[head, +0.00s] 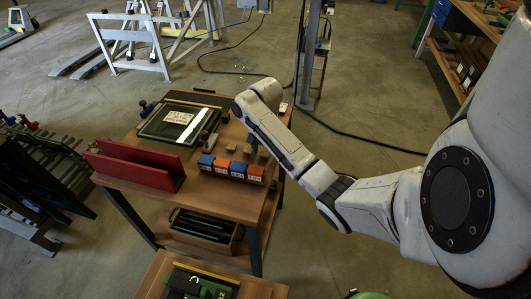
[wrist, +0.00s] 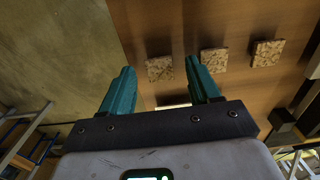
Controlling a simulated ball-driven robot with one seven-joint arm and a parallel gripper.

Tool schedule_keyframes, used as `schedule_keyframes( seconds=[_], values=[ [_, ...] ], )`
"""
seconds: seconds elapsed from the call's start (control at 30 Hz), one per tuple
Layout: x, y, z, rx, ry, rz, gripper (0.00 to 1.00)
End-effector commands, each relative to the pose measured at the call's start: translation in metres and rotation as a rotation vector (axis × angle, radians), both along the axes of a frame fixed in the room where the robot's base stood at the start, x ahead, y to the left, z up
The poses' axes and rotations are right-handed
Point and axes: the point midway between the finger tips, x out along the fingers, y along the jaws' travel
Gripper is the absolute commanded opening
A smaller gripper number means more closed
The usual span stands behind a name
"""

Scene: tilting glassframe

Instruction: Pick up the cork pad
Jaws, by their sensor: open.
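Several small square cork pads lie in a row on the wooden tabletop. In the wrist view, one cork pad (wrist: 160,68) shows between my fingertips, a second cork pad (wrist: 214,60) is just right of the right finger, and a third cork pad (wrist: 267,53) is farther right. My gripper (wrist: 160,66) is open, with teal fingers apart and nothing between them. It appears above the table, not touching the pads. In the head view, the arm reaches over the table's right side; small tan pads (head: 231,148) show near its end, and the gripper is mostly hidden.
On the wooden table (head: 215,200) are a glass frame (head: 178,122) at the back left, a red rack (head: 135,165) at the front left, and blue and orange boxes (head: 230,168) at the front. The table edge shows in the wrist view, with bare floor (wrist: 60,50) to its left.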

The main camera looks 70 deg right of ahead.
Motion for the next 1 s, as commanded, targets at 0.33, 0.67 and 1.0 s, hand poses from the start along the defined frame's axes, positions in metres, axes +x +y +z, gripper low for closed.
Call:
schedule_keyframes(
  seconds=[0.33,0.67,1.0],
  values=[
    [-0.0002,0.0005,-0.0033,0.002,0.000,0.001,0.62],
    [-0.0002,0.0002,-0.0031,0.001,0.000,0.001,0.46],
    [-0.0001,0.0001,-0.0030,0.001,0.000,0.001,0.14]
  ],
)
